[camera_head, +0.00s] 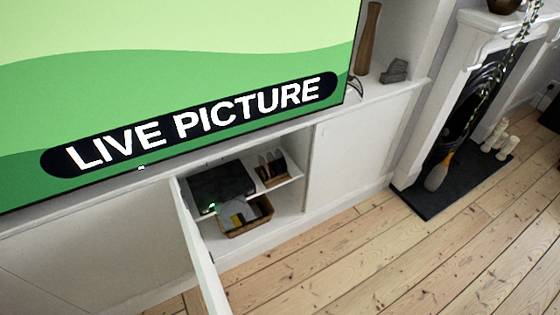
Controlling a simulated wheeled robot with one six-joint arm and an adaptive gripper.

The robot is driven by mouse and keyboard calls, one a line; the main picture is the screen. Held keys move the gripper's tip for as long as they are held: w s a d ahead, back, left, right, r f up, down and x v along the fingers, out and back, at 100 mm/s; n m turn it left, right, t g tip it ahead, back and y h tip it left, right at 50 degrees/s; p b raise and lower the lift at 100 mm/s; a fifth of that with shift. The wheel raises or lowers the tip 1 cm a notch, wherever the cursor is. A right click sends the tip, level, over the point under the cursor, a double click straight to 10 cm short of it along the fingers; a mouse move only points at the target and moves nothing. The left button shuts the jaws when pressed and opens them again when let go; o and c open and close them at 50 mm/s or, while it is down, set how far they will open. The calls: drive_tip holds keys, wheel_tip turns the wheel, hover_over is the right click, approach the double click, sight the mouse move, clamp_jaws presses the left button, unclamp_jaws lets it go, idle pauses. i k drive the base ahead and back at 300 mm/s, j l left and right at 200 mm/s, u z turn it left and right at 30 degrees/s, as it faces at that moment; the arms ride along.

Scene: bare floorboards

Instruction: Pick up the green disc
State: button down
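I cannot make out a green disc in this view. The open cabinet (290,217) under the screen holds a black box (222,187) with a small green light, on a shelf. Beside the box is a small brown holder (271,170) with thin dark upright items, too small to tell apart. Below is a wicker basket (252,229) with yellow, white and dark items in it; part of its inside is hidden. My gripper is not in view.
The white cabinet door (201,250) stands open toward me. A large screen (200,60) reading "LIVE PICTURE" stands above. A brown vase (368,40) and a grey ornament (395,71) sit on the cabinet top. A fireplace with a dark hearth (440,196) is at right. The floorboards (370,255) in front are clear.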

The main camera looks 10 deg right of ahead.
sight(279, 156)
drive_tip(key=i+l+u, duration=0.15)
drive_tip(key=i+l, duration=0.35)
drive_tip(key=i+l+u, duration=0.2)
drive_tip(key=i+l, duration=0.25)
drive_tip(key=i+l+u, duration=0.15)
drive_tip(key=i+l, duration=0.3)
drive_tip(key=l, duration=0.3)
